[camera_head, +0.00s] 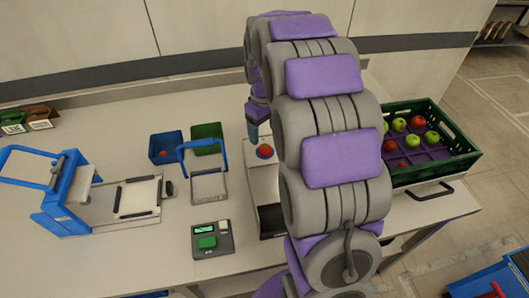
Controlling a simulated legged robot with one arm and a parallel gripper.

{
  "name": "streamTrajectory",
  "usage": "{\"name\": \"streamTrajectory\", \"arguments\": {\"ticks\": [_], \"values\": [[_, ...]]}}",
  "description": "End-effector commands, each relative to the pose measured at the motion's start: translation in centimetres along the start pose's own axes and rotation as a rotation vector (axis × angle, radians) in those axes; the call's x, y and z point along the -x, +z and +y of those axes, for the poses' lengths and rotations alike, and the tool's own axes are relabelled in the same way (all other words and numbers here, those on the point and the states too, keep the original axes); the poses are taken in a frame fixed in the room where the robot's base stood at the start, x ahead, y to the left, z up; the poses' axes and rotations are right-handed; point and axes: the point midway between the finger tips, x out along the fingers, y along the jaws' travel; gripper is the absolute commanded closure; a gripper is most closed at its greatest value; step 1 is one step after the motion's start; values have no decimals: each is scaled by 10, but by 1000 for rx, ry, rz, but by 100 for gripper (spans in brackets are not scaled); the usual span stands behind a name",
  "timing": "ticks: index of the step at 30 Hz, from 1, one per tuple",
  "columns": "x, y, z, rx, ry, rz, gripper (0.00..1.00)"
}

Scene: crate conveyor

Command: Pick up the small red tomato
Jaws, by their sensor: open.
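A small red tomato (264,151) sits in the middle of the table, on a white-topped unit (262,180) beside my arm. My gripper (257,132) is just above and slightly left of that tomato, pointing down, and is open. Another small red item (164,153) lies in the blue bin (158,139). More red round fruits, such as one at the crate's left (390,146), lie in the green crate (463,155) with green apples (432,137).
A green bin (207,130) stands beside the blue bin. A blue-handled frame (207,185), a device with a green display (205,230) and a blue-and-white machine (60,205) stand left of my arm. My arm hides the table between the tomato and the crate.

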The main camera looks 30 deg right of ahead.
Motion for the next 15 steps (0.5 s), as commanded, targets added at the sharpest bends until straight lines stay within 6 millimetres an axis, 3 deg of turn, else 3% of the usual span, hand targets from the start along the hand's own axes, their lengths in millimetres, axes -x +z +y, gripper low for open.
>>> {"name": "streamTrajectory", "arguments": {"ticks": [10, 15], "values": [[-22, 2, 0, 0, 1, 0, 25], [-48, 7, -2, 0, 0, -4, 25]]}}
